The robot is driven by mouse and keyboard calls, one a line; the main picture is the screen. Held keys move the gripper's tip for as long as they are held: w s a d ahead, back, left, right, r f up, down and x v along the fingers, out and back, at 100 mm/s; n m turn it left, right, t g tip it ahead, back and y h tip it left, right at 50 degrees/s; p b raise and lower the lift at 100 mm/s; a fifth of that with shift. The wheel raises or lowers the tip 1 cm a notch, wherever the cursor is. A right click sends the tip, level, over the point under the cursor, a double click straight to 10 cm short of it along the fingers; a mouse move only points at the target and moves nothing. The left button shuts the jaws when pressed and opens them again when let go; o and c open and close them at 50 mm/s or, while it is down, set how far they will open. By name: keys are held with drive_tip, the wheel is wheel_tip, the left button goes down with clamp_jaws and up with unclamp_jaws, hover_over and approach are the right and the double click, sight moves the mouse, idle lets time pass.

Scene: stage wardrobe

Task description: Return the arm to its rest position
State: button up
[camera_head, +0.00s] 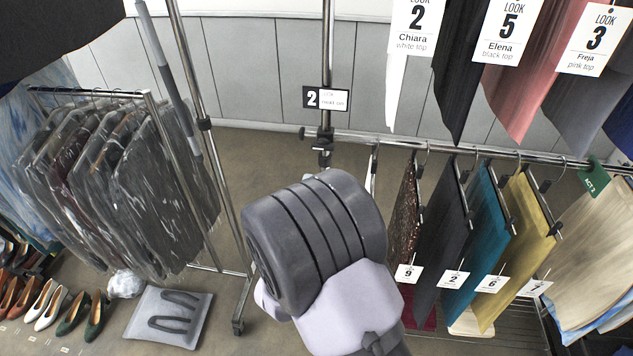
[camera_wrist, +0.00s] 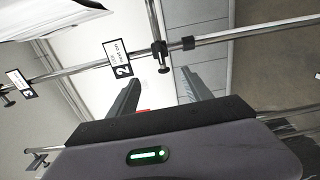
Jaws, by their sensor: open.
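My arm (camera_head: 315,240) rises in the lower middle of the head view, a thick dark grey ribbed joint with a pale lilac link below it. Its far end is hidden behind this joint in that view. In the wrist view my gripper (camera_wrist: 161,78) shows two dark fingers standing apart, with nothing held between them. A small red patch shows beside the left finger. Beyond the fingers are a metal rail and a pale wall.
A clothes rail (camera_head: 450,147) with numbered hanging garments stands right of my arm, close to it. A rack of plastic-covered clothes (camera_head: 115,180) stands left. Shoes (camera_head: 48,305) and a grey cushion-like item (camera_head: 170,315) lie lower left. A number 2 sign (camera_wrist: 118,58) hangs on the rail.

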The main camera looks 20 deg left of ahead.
drive_tip(key=w+d+r+m+g+h+b, duration=0.1)
drive_tip(key=w+d+r+m+g+b, duration=0.15)
drive_tip(key=w+d+r+m, duration=0.45)
drive_tip(key=s+d+r+m+g+b, duration=0.1)
drive_tip(key=s+d+r+m+g, duration=0.1)
drive_tip(key=s+d+m, duration=0.35)
drive_tip(key=s+d+r+m+g+b, duration=0.1)
drive_tip(key=s+d+m+g, duration=0.15)
drive_tip(key=d, duration=0.65)
drive_tip(key=s+d+f+m+g, duration=0.1)
drive_tip(key=s+d+m, duration=0.2)
drive_tip(key=s, duration=0.4)
drive_tip(key=s+d+f+m+g+b, duration=0.1)
drive_tip(key=s+d+m+g, duration=0.1)
drive_tip(key=s+d, duration=0.3)
drive_tip(key=s+d+f+m+g+h, duration=0.1)
drive_tip(key=s+d+m, duration=0.3)
drive_tip(key=s, duration=0.6)
drive_tip(key=shift+s+d+m+g+b, duration=0.15)
drive_tip(key=shift+d+m+g+b, duration=0.25)
drive_tip(key=shift+m, duration=0.2)
